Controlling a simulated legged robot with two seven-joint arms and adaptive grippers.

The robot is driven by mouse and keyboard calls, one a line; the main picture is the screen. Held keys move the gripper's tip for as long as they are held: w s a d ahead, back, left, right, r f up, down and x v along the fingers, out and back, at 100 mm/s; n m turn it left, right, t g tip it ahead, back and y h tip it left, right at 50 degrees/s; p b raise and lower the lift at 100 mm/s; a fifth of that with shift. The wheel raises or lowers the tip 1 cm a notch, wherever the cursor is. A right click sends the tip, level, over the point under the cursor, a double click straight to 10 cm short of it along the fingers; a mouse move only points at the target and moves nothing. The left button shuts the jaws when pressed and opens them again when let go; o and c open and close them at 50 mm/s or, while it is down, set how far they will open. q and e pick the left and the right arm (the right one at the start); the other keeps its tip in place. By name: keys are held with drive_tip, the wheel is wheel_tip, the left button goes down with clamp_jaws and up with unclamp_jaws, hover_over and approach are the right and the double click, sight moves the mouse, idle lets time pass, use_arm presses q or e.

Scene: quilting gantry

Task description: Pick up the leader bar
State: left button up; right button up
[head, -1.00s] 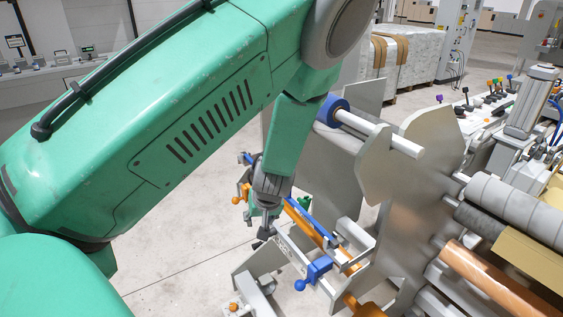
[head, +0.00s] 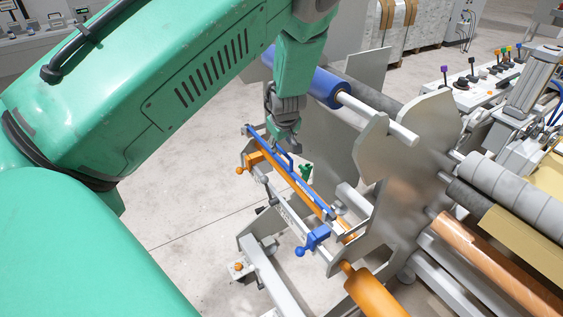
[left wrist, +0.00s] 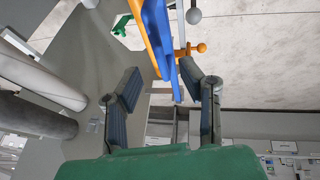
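A long blue bar (head: 303,185) with a raised handle lies along an orange bar (head: 312,204) on the gantry's grey rail; it looks like the leader bar, though nothing labels it. My left gripper (head: 281,148) is at the far part of the blue bar, close to its handle. In the left wrist view, the left gripper (left wrist: 161,76) has its two fingers spread apart. There the blue bar (left wrist: 160,45) runs down toward the gap between the fingertips, and no grip on it shows. The exact gap to the bar is unclear. My right gripper is not in view.
A grey side plate (head: 400,190) stands right of the bars, beside a blue-ended roller (head: 327,87). A blue clamp (head: 314,239) sits at the rail's near end, above an orange roller (head: 375,292). Open floor (head: 190,215) lies to the left.

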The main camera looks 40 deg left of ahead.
sight(283, 151)
use_arm(q)
drive_tip(key=f, duration=0.3)
drive_tip(key=shift+w+f+p, duration=0.25)
drive_tip(key=shift+w+p, duration=0.1)
drive_tip(key=shift+w+a+f, duration=0.15)
drive_tip(key=shift+w+f, duration=0.1)
drive_tip(key=shift+f, duration=0.25)
drive_tip(key=shift+s+a+f, duration=0.1)
drive_tip(key=shift+a, duration=0.2)
clamp_jaws()
drive_tip(key=shift+d, duration=0.2)
